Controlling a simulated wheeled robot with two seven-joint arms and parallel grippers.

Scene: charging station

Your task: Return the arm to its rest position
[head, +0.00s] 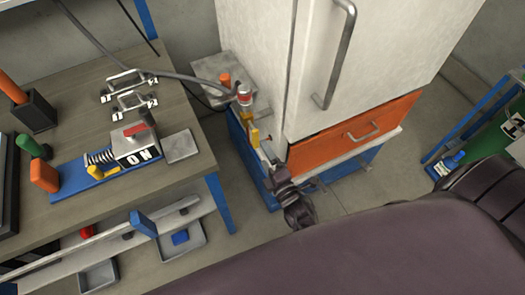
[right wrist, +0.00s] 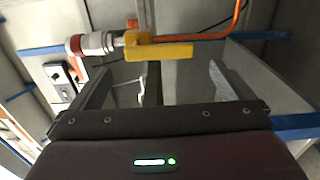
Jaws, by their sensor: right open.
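My right gripper (head: 268,165) is beside the white cabinet, below a red-and-grey plug (head: 244,95). In the right wrist view, my right gripper (right wrist: 160,88) has its two fingers wide apart. The plug (right wrist: 92,44) and a yellow handle (right wrist: 158,51) lie beyond the fingertips, and I see nothing clamped between the fingers. The yellow handle also shows in the head view (head: 254,136). My dark right arm crosses the bottom of the head view. My left gripper is in neither view.
The white cabinet (head: 385,50) has an orange drawer (head: 340,140) and stands close to my right gripper. Grey floor (head: 250,235) shows between bench and cabinet.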

